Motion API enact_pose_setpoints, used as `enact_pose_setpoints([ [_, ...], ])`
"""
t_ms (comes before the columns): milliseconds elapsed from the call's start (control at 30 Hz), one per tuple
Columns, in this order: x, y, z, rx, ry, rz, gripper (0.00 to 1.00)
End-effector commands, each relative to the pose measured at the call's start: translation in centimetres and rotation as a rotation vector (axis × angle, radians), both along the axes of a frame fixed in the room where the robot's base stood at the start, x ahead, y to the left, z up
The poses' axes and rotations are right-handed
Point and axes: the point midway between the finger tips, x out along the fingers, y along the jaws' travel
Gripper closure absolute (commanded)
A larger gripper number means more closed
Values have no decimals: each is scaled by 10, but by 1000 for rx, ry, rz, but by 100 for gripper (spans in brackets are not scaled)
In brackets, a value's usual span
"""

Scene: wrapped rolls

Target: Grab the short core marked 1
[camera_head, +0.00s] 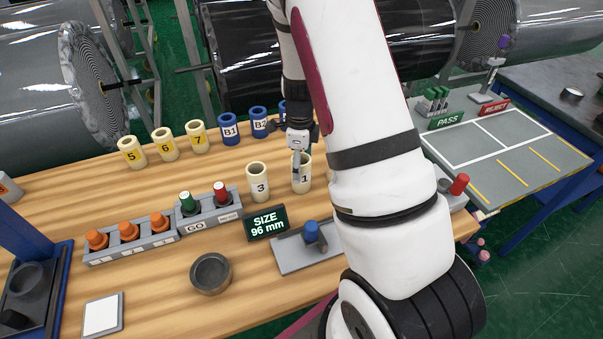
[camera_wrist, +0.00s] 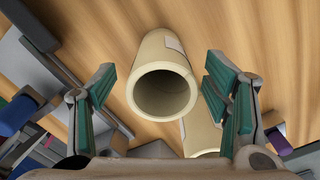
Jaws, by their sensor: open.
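The short core marked 1 (camera_head: 303,178) is a cream, hollow cylinder standing upright on the wooden table, with a black 1 on a white label. My gripper (camera_head: 299,150) is above and against it in the head view and hides part of its rim. In the wrist view a cream core (camera_wrist: 163,80) shows its open end between the two green-padded fingers of my gripper (camera_wrist: 165,105). The fingers are spread, with a gap on each side of the core. The core marked 3 (camera_head: 259,182) stands just to its left; part of another cream core (camera_wrist: 200,138) shows in the wrist view.
Cores marked 5 (camera_head: 131,152), 6 (camera_head: 164,143) and 7 (camera_head: 197,136) stand behind left, with blue cores B1 (camera_head: 229,127) and B2 (camera_head: 260,121) beside them. A SIZE 96 mm display (camera_head: 265,222) and a grey fixture (camera_head: 306,250) stand in front. A dark ring (camera_head: 211,273) lies nearer.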

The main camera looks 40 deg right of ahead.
Motion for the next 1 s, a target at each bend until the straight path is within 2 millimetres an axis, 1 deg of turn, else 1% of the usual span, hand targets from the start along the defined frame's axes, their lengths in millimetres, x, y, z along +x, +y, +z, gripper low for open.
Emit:
enact_pose_setpoints([
  [33,-3,-1,-7,2,5,-1,30],
  [200,-2,-3,-28,1,3,0,30],
  [300,-2,-3,-38,2,3,0,30],
  [400,-1,-3,-41,1,1,0,30],
  [600,-1,-2,-42,0,0,1,30],
  [633,-1,-2,-42,0,0,1,35],
  [667,-1,-2,-42,0,0,1,42],
  [700,-1,-2,-42,1,1,1,51],
  [767,-1,-2,-42,1,1,1,64],
  [800,-1,-2,-42,1,1,1,73],
  [833,-1,-2,-42,1,1,1,80],
  [867,-1,-2,-42,1,1,1,85],
  [1000,-1,-2,-41,1,1,1,85],
])
